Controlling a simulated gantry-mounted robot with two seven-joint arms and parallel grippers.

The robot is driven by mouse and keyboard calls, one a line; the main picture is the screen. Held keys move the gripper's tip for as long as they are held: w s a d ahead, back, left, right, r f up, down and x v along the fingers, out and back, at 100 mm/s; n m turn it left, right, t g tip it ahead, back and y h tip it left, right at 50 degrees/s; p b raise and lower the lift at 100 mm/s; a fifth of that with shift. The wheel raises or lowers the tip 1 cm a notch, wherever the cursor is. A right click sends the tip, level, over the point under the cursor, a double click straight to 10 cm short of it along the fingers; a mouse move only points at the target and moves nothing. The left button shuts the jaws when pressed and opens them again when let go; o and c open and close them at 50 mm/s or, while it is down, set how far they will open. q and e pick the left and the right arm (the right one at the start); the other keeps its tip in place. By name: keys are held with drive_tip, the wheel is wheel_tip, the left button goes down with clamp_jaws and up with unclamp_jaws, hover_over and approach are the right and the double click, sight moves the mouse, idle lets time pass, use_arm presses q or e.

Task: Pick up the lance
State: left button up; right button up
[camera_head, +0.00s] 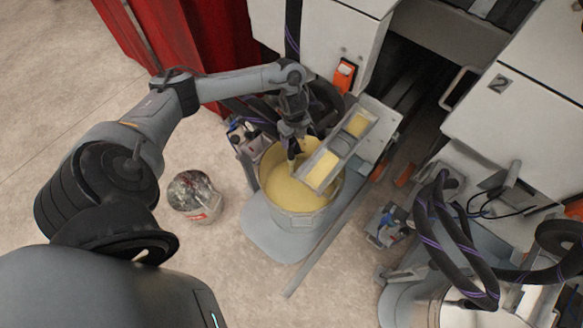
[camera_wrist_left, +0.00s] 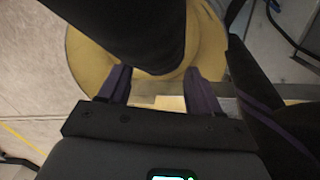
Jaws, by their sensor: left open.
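My left gripper (camera_head: 291,150) points down over a round bucket (camera_head: 300,215) of yellow paint in the head view. In the left wrist view its two fingers (camera_wrist_left: 160,90) are apart. A thick dark cylinder (camera_wrist_left: 145,35), apparently the lance or its hose, comes in from the top and ends between and beyond the fingers. I cannot tell whether it touches them. The paint bucket (camera_wrist_left: 82,60) lies below. In the head view the gripper and arm hide most of the lance. My right gripper is not in view.
A metal trough (camera_head: 339,150) with yellow paint sits over the bucket's right edge. Black purple-striped hoses (camera_head: 435,235) loop at the right beside another bucket. A small paint can (camera_head: 194,195) stands left on the floor. A red curtain (camera_head: 190,50) hangs behind.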

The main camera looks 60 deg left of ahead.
sight(291, 148)
use_arm(q)
wheel_tip(291, 148, down, 2)
drive_tip(key=shift+s, duration=0.15)
drive_tip(key=shift+f+b, duration=0.4)
drive_tip(key=shift+b, duration=0.15)
drive_tip(key=f+b, duration=0.2)
drive_tip(key=f, duration=0.1)
drive_tip(key=f+b, duration=0.1)
drive_tip(key=shift+s+a+f, duration=0.15)
drive_tip(key=shift+a+f, duration=0.05)
drive_tip(key=shift+a, duration=0.15)
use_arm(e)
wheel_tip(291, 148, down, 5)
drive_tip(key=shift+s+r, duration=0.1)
use_arm(q)
drive_tip(key=shift+c, duration=0.3)
drive_tip(key=shift+r, duration=0.1)
clamp_jaws()
